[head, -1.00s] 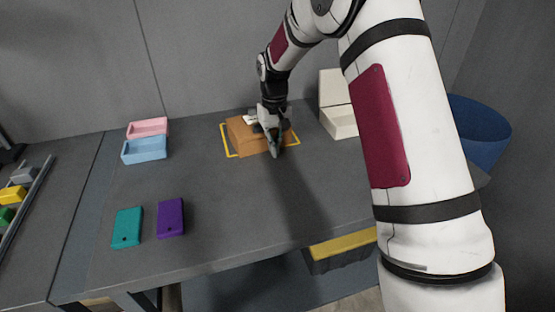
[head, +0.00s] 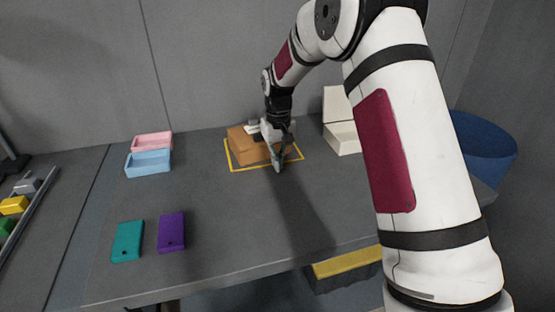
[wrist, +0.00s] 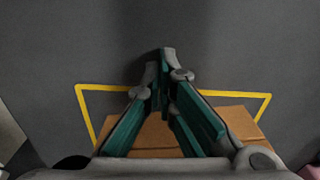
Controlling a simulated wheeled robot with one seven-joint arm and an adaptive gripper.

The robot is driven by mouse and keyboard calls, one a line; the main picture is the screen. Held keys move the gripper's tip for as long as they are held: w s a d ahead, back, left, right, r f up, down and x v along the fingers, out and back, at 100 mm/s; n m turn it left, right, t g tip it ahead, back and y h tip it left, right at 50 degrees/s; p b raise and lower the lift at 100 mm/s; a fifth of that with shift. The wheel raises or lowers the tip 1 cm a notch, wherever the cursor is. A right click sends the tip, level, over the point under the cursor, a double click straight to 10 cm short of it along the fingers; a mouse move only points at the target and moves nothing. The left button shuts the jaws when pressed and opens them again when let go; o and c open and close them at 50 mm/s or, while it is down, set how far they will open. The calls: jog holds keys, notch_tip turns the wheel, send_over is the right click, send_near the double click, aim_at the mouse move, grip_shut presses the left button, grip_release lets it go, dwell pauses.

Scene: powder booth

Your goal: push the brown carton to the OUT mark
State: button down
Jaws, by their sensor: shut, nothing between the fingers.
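The brown carton (head: 241,146) stands on the grey table inside a yellow outline (head: 252,168), which I take as the OUT mark. Bare table shows between the carton and the outline's front and right lines. The carton's back edge is hard to judge. My gripper (head: 277,166) is shut and empty, pointing down at the carton's front right side and covering part of it. In the wrist view the shut fingers (wrist: 165,62) reach over the carton (wrist: 150,136) and past the outline's line (wrist: 230,94). I cannot tell whether they touch the carton.
A pink tray (head: 152,141) and a blue tray (head: 148,163) stand to the left. A teal block (head: 128,241) and a purple block (head: 171,231) lie at the front left. A cream open box (head: 342,138) stands right of the outline. A blue bin (head: 485,150) is beyond the right edge.

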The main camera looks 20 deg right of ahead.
jog(key=s+r+t, duration=0.1)
jog(key=s+r, duration=0.3)
jog(key=r, duration=0.5)
jog(key=s+r, duration=0.4)
jog(key=r, duration=0.5)
jog(key=s+r+t+p, duration=0.15)
jog(key=s+r, duration=0.45)
jog(key=s, duration=0.7)
jog(key=s+f+t+p, duration=0.1)
jog(key=s, duration=1.9)
jog(key=shift+f+m+t+p, duration=0.3)
jog(key=shift+f+t, duration=0.05)
jog(key=shift+f, duration=0.05)
